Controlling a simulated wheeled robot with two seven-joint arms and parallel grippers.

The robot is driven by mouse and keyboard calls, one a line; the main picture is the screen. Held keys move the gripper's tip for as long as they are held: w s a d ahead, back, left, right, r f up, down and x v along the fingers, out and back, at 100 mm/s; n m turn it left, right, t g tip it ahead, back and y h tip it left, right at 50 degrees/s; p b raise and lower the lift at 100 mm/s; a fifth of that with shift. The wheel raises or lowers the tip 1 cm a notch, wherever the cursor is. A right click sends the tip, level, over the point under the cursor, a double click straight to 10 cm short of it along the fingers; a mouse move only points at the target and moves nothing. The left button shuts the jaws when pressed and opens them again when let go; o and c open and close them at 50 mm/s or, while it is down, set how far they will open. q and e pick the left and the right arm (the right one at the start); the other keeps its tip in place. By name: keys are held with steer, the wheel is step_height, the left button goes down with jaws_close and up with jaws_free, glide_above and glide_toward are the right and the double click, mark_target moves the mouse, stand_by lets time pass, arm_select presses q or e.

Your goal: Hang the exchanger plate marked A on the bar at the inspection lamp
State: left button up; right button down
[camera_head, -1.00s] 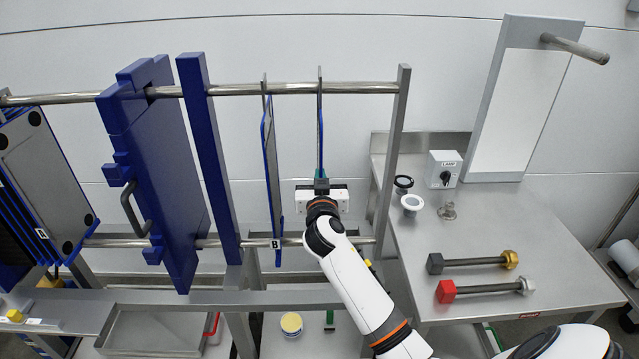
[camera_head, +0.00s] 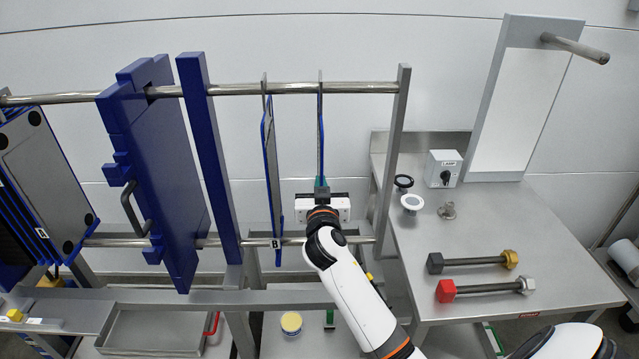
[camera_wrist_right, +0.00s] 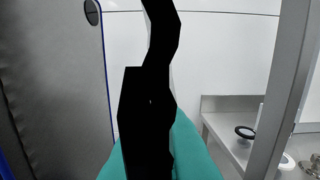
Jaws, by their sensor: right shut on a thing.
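My right gripper (camera_head: 321,190) is shut on the lower part of a thin plate (camera_head: 320,130), seen edge-on at the upper rail near its right end. The plate has a blue edge and teal at the grip; its marking is hidden. In the right wrist view, a dark shape stands before a teal surface (camera_wrist_right: 195,155). A plate marked B (camera_head: 271,165) hangs to its left. A label that looks like A (camera_head: 41,233) is on the grey plate (camera_head: 45,180) at far left. The inspection lamp panel (camera_head: 520,100) has a bar (camera_head: 575,47) projecting at its top. My left gripper is not in view.
The frame's right upright (camera_head: 394,150) stands between the held plate and the steel table (camera_head: 550,230). The table bears a lamp switch box (camera_head: 443,169), small fittings and two long bolts (camera_head: 485,288). The thick blue plate (camera_head: 155,170) and blue post (camera_head: 208,150) stand left.

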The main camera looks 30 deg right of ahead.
steer(key=b+v, duration=0.2)
steer(key=v, duration=1.3)
steer(key=shift+s+a, duration=0.25)
